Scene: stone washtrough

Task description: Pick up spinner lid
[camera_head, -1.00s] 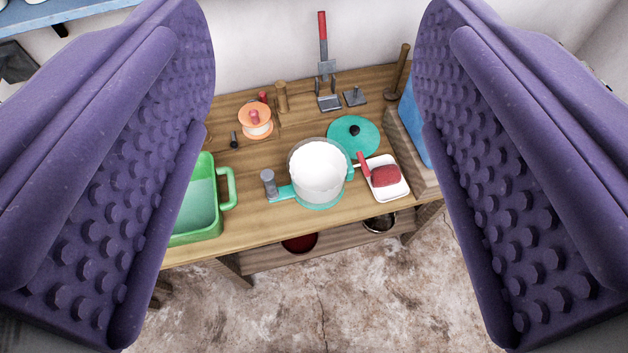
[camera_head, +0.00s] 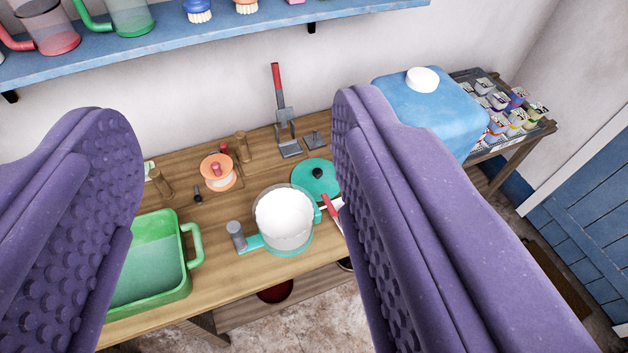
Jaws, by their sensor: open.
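The spinner lid, a teal disc with a black knob (camera_head: 316,178), lies flat on the wooden bench behind the spinner. The spinner (camera_head: 284,222) is a clear round tub with a white inside, a teal base and a grey-handled crank at its left. My gripper (camera_head: 238,220) is open and empty, its two purple studded fingers wide apart in the foreground, well short of the bench. The lid shows between the fingers, close to the right finger's inner edge. The right finger hides part of the white tray and red item right of the spinner.
A green basin (camera_head: 150,265) stands at the bench's left. An orange spool (camera_head: 217,172), wooden pegs and a red-handled tool (camera_head: 280,110) stand at the back. A large blue container (camera_head: 435,105) is at the right. A blue shelf (camera_head: 180,40) with jugs and brushes runs above.

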